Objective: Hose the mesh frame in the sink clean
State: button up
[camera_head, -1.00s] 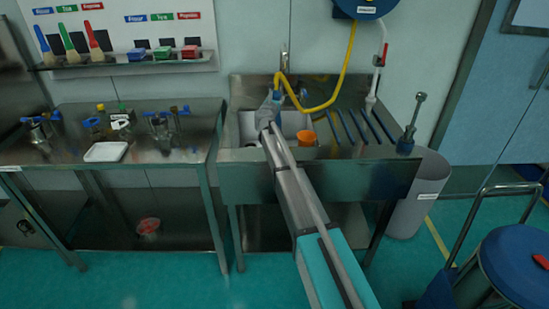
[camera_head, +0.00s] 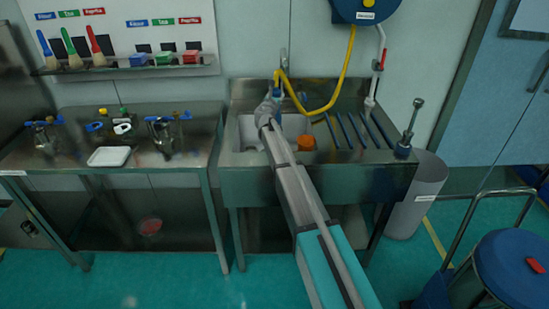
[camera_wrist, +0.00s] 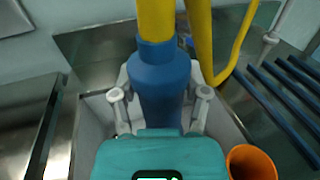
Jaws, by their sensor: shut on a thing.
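My gripper (camera_wrist: 160,97) is shut on the blue nozzle (camera_wrist: 160,78) of the yellow hose (camera_wrist: 156,20), with a finger on either side of it in the wrist view. In the head view my gripper (camera_head: 269,105) is over the left part of the steel sink (camera_head: 232,160). The yellow hose (camera_head: 347,70) hangs from the blue reel in a loop down to the nozzle. The mesh frame cannot be made out; my arm and gripper cover much of the basin. No water jet can be seen.
An orange cup (camera_head: 305,143) is at the right of the basin, close to my gripper in the wrist view (camera_wrist: 250,163). A ribbed drainer (camera_head: 350,130) lies right of it. A grey bin (camera_head: 417,195) and a blue-topped cart (camera_head: 515,265) stand right. A steel table (camera_head: 70,165) stands left.

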aim_at(275, 89)
jog(key=shift+r+p, duration=1.4)
jog(key=shift+r, duration=0.25)
